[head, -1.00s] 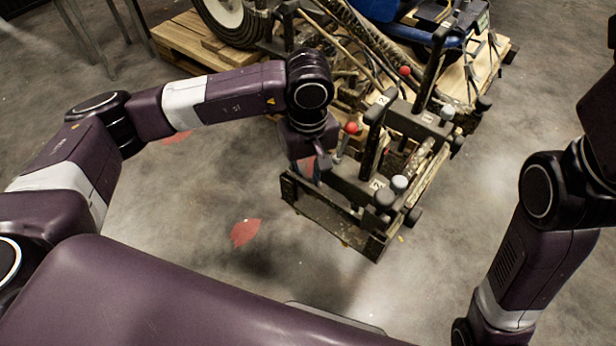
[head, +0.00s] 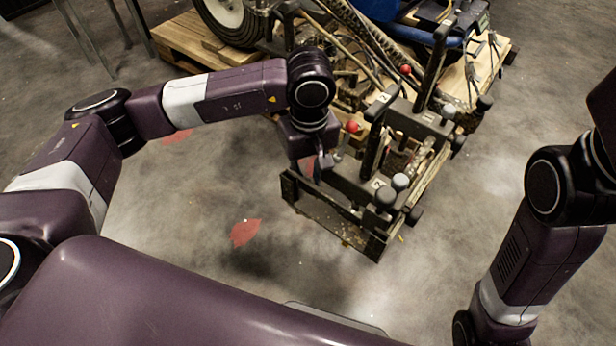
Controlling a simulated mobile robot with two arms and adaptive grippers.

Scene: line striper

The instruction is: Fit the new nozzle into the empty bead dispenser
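The line striper's dark bead-dispenser frame (head: 340,222) stands on the floor at the centre. It carries black blocks with pale number labels, grey knobs (head: 400,181) and red-balled levers (head: 353,127). My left gripper (head: 318,172) points down over the frame's near left corner, beside a red-balled lever. Its fingers are small and dark against the frame, so I cannot tell whether they are open or hold anything. I cannot make out the new nozzle or which dispenser is empty. My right arm (head: 520,260) hangs at the right; its gripper is out of view.
The striper's body with a blue part (head: 378,10), hoses and a wheel (head: 222,12) rests on a wooden pallet (head: 185,42) behind. Metal legs stand at the far left. The concrete floor (head: 180,220) in front is clear, with red patches.

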